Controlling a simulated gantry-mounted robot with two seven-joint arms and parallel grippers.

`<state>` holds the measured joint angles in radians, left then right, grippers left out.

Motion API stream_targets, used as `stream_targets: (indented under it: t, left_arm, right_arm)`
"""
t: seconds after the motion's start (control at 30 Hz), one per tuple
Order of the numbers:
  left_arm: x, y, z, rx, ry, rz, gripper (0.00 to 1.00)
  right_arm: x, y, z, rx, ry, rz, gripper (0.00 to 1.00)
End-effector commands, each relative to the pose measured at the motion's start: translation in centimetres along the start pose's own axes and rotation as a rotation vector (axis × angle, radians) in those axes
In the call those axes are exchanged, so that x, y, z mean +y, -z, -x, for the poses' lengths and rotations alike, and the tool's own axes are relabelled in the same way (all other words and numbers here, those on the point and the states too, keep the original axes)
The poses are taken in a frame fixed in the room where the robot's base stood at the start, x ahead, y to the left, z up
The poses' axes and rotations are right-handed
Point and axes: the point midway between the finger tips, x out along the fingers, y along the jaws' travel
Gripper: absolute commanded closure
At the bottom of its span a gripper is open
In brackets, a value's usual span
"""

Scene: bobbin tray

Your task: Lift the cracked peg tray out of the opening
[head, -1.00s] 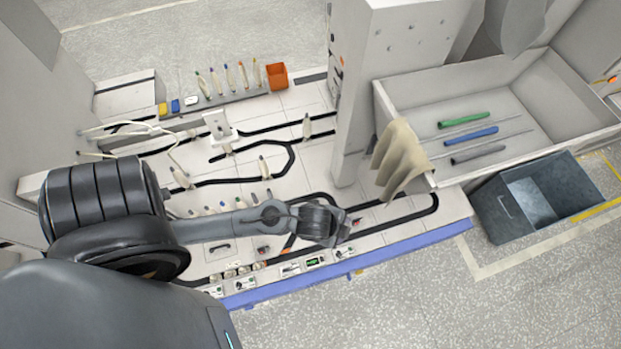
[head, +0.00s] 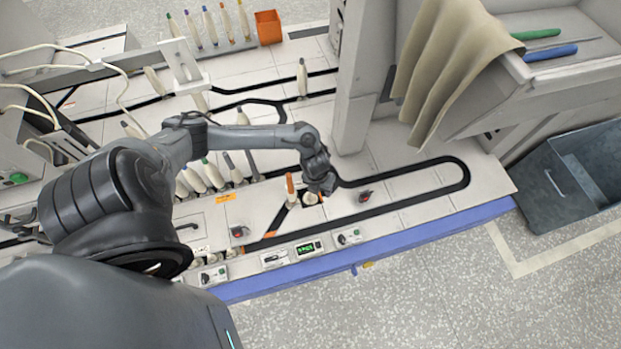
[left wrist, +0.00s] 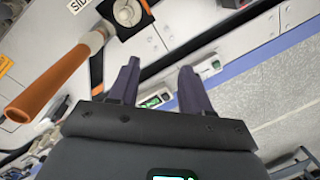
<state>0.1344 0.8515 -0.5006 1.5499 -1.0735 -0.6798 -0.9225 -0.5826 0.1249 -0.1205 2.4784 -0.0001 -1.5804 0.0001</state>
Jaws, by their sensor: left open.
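My left gripper (head: 326,186) is open and empty above the front part of the track table. In the left wrist view its two dark fingers (left wrist: 157,78) stand apart with nothing between them. A small round pale piece in a dark square, perhaps the peg tray in its opening (head: 311,198), lies beside the gripper. It also shows at the top edge of the left wrist view (left wrist: 127,12), beyond the fingers and partly cut off. I cannot make out a crack. An orange-tipped bobbin (head: 291,190) stands just left of it, and shows large in the left wrist view (left wrist: 55,80). My right gripper is not in view.
A grey post (head: 352,110) rises behind the gripper. A beige cloth (head: 450,65) hangs from the bin at right. Several pale bobbins (head: 205,177) stand left of the gripper. Small control boxes (head: 307,248) line the blue front edge (head: 400,246). The table right of the gripper is mostly clear.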

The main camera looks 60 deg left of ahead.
Motion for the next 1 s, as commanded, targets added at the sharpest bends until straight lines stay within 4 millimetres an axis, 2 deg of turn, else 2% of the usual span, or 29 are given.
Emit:
stream_targets:
  t: [0.03, 0.2, 0.3, 0.47, 0.8, 1.0]
  left_arm:
    - [1.5, -0.8, -2.5, 0.009, -0.021, -0.025, 0.52]
    - [4.7, -2.0, -4.4, 0.052, -0.066, -0.092, 0.52]
    - [5.9, -2.4, -5.0, 0.069, -0.080, -0.113, 0.52]
    - [6.8, -2.6, -5.9, 0.082, -0.091, -0.127, 0.52]
    - [7.2, -2.3, -10.2, 0.085, -0.091, -0.128, 0.52]
    - [7.2, -2.3, -11.0, 0.083, -0.092, -0.128, 0.52]
  right_arm:
    - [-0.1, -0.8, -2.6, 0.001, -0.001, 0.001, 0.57]
    - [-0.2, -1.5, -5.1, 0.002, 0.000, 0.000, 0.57]
    - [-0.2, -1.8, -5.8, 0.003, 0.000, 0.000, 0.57]
    - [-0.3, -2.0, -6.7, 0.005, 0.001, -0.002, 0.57]
    - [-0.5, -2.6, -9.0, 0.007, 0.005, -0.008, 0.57]
    - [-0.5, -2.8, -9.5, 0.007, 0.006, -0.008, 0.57]
